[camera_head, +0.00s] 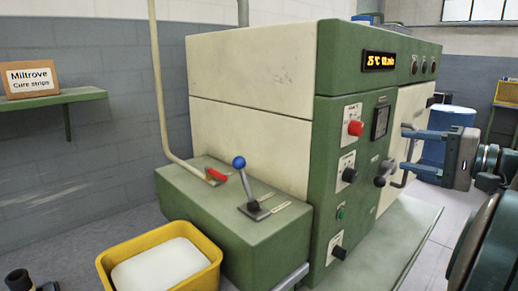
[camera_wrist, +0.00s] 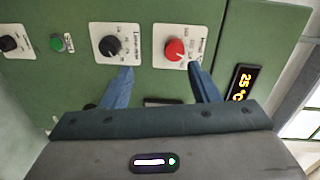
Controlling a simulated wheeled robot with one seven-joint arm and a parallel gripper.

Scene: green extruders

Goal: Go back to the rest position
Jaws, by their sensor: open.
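My gripper (camera_head: 404,152) is at the right in the head view, in front of the cream door (camera_head: 412,108) of the green and cream machine (camera_head: 252,70). Its two blue fingers are apart with nothing between them. In the wrist view my gripper (camera_wrist: 160,70) shows the spread fingers over the green control panel (camera_wrist: 75,80). A red knob (camera_wrist: 175,48) and a black knob (camera_wrist: 110,46) lie beyond the fingertips. The picture does not clearly show whether a finger touches the machine.
A lit display (camera_head: 379,61) tops the panel. A yellow bin (camera_head: 205,278) with pale contents is in front. A shelf (camera_head: 60,99) holds a labelled box (camera_head: 30,78). A blue bin (camera_head: 432,152) stands behind my gripper.

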